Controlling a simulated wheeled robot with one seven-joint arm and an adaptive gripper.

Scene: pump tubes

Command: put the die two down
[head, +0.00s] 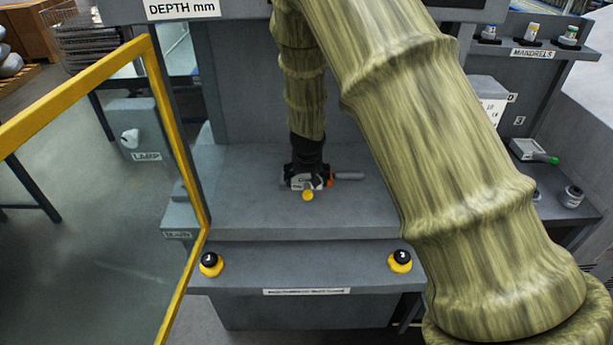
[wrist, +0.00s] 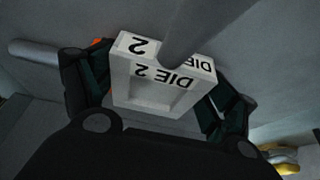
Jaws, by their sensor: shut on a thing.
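My gripper (head: 307,178) points down over the grey bench of the machine, near its middle. In the wrist view its two dark fingers (wrist: 158,100) press on either side of a white block marked DIE 2 (wrist: 150,90), the die two. The block has a square recess or opening in its face. In the head view only small pale parts of the die (head: 309,184) show between the fingers. A grey rod (wrist: 195,30) crosses in front of the die's label in the wrist view. I cannot tell whether the die touches the bench.
A grey cylinder with an orange end (head: 347,176) is right of my gripper. A yellow knob (head: 308,196) is just in front. Two black-and-yellow buttons (head: 210,263) line the front edge. A yellow-framed panel (head: 165,110) stands at left; mandrels (head: 530,31) stand on a shelf at right.

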